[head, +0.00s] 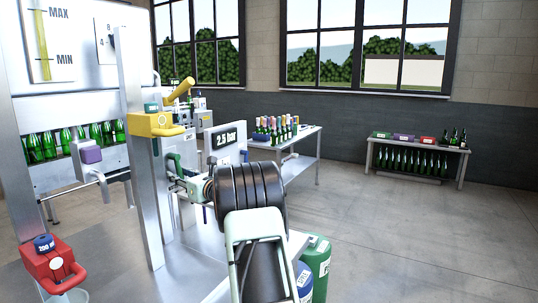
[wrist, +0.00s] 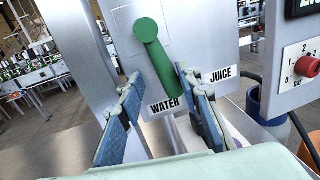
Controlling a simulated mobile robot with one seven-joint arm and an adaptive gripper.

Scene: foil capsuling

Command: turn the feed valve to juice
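The feed valve is a green lever (wrist: 160,60) on a grey panel (wrist: 125,20) in the wrist view. Its round hub is at the top, and the handle slants down and right, its lower end just above the WATER label (wrist: 165,106). The JUICE label (wrist: 220,75) is to the right of it. My gripper (wrist: 158,78) is open, its blue-padded fingers on either side of the handle. The right finger looks close to the handle; I cannot tell whether it touches. In the head view my gripper (head: 184,182) is at the panel, and the green lever (head: 176,160) shows small beside it.
A control box with a red knob (wrist: 307,66) stands right of the panel, with a dark cable hanging nearby. A 2.5 bar display (head: 226,137) sits close above my wrist. A steel post (head: 137,150) is left of my gripper. Open floor lies to the right.

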